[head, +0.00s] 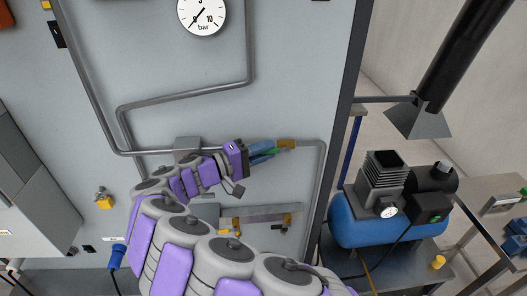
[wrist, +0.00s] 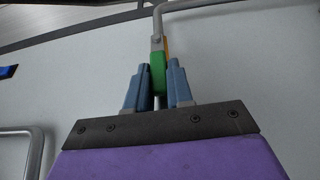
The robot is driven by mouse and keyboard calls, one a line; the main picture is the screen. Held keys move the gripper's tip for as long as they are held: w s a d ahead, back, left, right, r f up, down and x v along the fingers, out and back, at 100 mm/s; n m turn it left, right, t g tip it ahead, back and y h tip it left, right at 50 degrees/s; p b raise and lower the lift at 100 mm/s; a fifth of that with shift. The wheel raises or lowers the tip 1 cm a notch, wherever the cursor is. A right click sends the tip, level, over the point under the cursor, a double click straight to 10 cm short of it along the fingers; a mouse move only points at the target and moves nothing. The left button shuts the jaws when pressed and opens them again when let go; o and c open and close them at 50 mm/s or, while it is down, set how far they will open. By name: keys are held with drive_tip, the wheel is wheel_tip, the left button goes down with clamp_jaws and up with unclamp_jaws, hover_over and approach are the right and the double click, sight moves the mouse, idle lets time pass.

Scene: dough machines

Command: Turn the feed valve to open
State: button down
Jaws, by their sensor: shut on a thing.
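The feed valve is a small brass body (head: 286,144) on a grey pipe, on the light grey panel. My gripper (head: 262,152) has reached it from the left. In the wrist view, the green valve handle (wrist: 157,76) stands between the two blue-grey fingers of my gripper (wrist: 158,88), which are shut on it. A bit of the yellow-orange valve body (wrist: 166,46) shows behind the handle. In the head view, the fingers cover most of the handle. I cannot tell the handle's exact angle to the pipe.
A pressure gauge (head: 201,16) sits high on the panel. Grey pipes (head: 185,93) run across it, and a second brass fitting (head: 227,223) is lower down, near my arm. A blue compressor (head: 375,220) stands on a bench to the right.

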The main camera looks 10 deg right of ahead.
drive_tip(key=shift+f, duration=0.25)
drive_tip(key=c, duration=1.3)
unclamp_jaws()
drive_tip(key=shift+a, duration=0.1)
drive_tip(key=shift+o, duration=1.3)
drive_tip(key=shift+a+r, duration=0.1)
drive_tip(key=p+v, duration=0.4)
drive_tip(key=v, duration=1.3)
drive_tip(key=shift+a+p, duration=0.35)
drive_tip(key=shift+p, duration=0.05)
drive_tip(key=shift+w, duration=0.1)
